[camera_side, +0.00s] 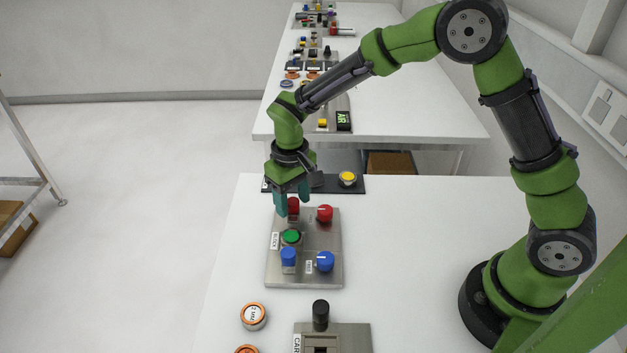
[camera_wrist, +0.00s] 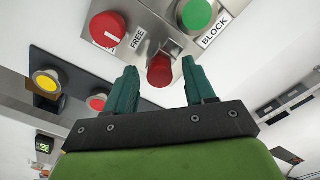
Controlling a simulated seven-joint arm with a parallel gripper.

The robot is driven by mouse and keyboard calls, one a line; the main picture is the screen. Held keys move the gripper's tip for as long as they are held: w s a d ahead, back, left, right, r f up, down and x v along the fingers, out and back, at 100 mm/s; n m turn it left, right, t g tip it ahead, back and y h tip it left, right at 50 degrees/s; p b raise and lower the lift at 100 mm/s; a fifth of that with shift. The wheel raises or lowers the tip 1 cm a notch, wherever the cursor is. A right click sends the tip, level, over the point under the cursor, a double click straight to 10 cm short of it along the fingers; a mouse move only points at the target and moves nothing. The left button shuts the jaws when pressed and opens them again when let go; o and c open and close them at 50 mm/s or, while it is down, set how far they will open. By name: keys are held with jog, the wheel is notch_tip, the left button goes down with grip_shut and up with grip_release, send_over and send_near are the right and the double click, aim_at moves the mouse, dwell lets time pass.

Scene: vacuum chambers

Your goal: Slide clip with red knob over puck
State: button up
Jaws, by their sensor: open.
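A metal plate (camera_side: 305,275) on the near table carries red, green and blue knobs. My gripper (camera_side: 292,199) is over its far left corner with its fingers pointing down. It is open, and a red knob (camera_side: 293,206) shows between its fingertips. In the wrist view the gripper (camera_wrist: 159,64) has that red knob (camera_wrist: 159,72) between the teal fingers, with gaps on both sides. A second red knob (camera_wrist: 107,30) is by the FREE label, and a green knob (camera_wrist: 196,14) is by the BLOCK label. I cannot make out the clip's shape or tell which part is the puck.
Two blue knobs (camera_side: 326,261) (camera_side: 288,256) are at the plate's near end. A dark panel with a yellow button (camera_side: 348,178) lies beyond it. An orange-rimmed disc (camera_side: 253,315) and a fixture with a black knob (camera_side: 320,314) are nearer.

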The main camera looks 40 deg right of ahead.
aim_at(292, 219)
jog(key=shift+c, duration=0.4)
grip_shut()
jog(key=shift+s+a, duration=1)
jog(key=shift+o, duration=0.4)
grip_release()
notch_tip(292, 219, up, 17)
